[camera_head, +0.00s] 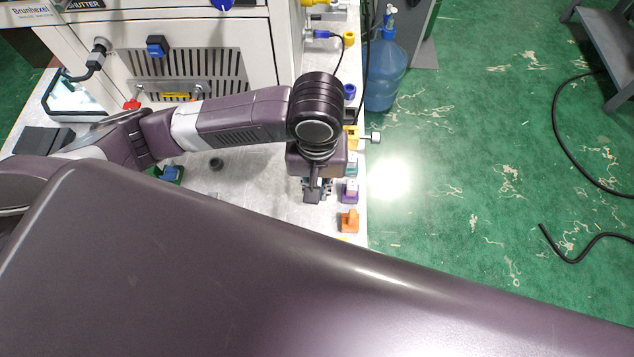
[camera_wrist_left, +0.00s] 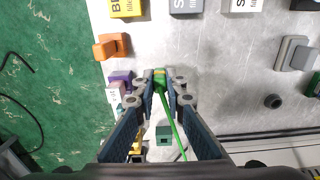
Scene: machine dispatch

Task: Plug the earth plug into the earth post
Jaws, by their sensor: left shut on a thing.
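My left gripper (camera_head: 316,192) points down over the light table, near its right edge in the head view. In the left wrist view its fingertips (camera_wrist_left: 161,82) are closed on a green plug (camera_wrist_left: 160,86) with a yellow mark at its end. A green cable (camera_wrist_left: 172,122) runs from the plug back between the fingers. In the head view the plug is hidden by the gripper. I cannot make out for certain which thing is the earth post. A short dark round post (camera_wrist_left: 273,101) stands on the table, apart from the gripper. My right gripper is not in view.
Several coloured blocks line the table's right edge, among them an orange one (camera_head: 349,220) and a purple one (camera_head: 350,191). A white machine cabinet (camera_head: 270,45) stands at the back. A blue water bottle (camera_head: 386,75) is on the green floor beyond the edge.

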